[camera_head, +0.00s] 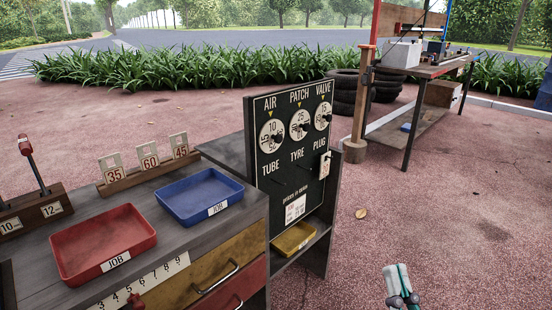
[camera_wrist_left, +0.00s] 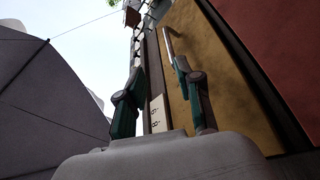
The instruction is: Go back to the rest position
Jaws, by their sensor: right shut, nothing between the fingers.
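My right gripper (camera_head: 402,292) shows at the bottom right of the head view, shut and empty, over the bare reddish ground. It is apart from the cart. My left gripper (camera_wrist_left: 158,78) shows only in the left wrist view. Its two fingers stand apart with nothing held between them. Beyond them is the yellow drawer front (camera_wrist_left: 192,45) with its bar handle (camera_wrist_left: 168,45); the handle appears close to one finger, but I cannot tell if they touch. The left gripper is out of the head view.
The cart top holds a red tray (camera_head: 104,240) and a blue tray (camera_head: 200,193). A black dial board (camera_head: 290,150) stands at its right end. A workbench (camera_head: 425,70) and tyres (camera_head: 345,92) stand behind.

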